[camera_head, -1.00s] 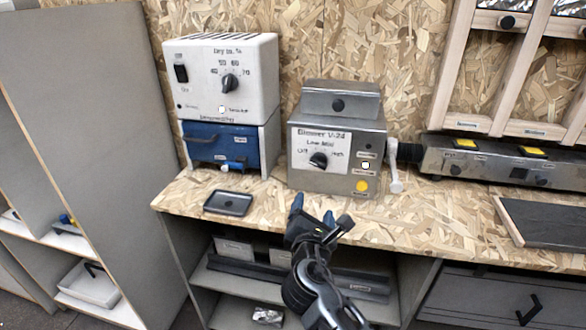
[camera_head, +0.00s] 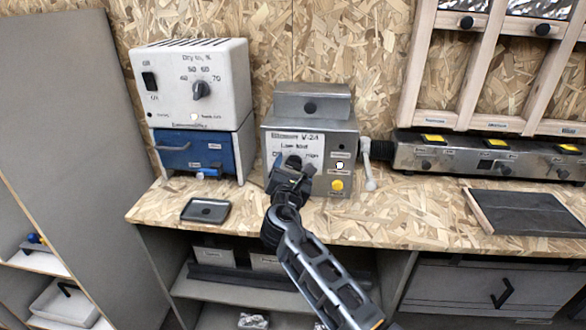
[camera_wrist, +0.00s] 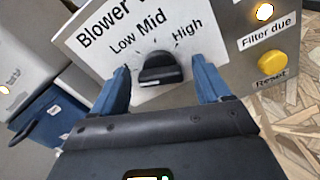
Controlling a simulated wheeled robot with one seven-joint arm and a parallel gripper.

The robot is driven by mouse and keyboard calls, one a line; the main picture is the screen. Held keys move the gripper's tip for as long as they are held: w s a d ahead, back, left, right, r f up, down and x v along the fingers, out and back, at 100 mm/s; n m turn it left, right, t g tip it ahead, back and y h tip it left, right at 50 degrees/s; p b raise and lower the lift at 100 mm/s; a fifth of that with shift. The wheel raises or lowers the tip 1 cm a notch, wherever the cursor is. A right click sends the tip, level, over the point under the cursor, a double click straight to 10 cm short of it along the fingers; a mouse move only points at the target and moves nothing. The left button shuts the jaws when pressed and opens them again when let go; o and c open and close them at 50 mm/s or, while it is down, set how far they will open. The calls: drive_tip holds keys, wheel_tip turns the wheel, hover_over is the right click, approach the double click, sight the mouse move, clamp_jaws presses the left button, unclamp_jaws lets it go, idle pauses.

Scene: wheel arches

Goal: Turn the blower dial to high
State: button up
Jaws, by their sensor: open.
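The blower box (camera_head: 340,138) is a grey metal unit on the bench with a white label reading Low, Mid and High. Its black dial (camera_wrist: 158,70) sits below "Mid" in the wrist view. My gripper (camera_wrist: 162,85) is open, with one blue finger on each side of the dial and visible gaps between. I cannot tell if either finger touches it. In the head view my gripper (camera_head: 292,168) is in front of the box and hides most of the dial. The dial's exact pointer setting is hard to read.
A yellow Reset button (camera_wrist: 271,63) is right of the dial. A white dryer unit (camera_head: 192,85) on a blue drawer (camera_head: 200,152) stands to the left. A small black tray (camera_head: 206,210) lies on the bench (camera_head: 420,215). A white lever (camera_head: 367,165) is on the box's right side.

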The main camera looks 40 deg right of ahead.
drive_tip(key=shift+c, duration=0.2)
drive_tip(key=c, duration=1)
drive_tip(key=shift+f+m+b, duration=0.15)
drive_tip(key=shift+m+b, duration=0.15)
drive_tip(key=m+b, duration=0.3)
drive_tip(key=m, duration=0.1)
drive_tip(key=shift+f+m, duration=0.1)
drive_tip(key=shift+m, duration=0.3)
drive_tip(key=shift+m+b, duration=9.3)
drive_tip(key=shift+m, duration=1.5)
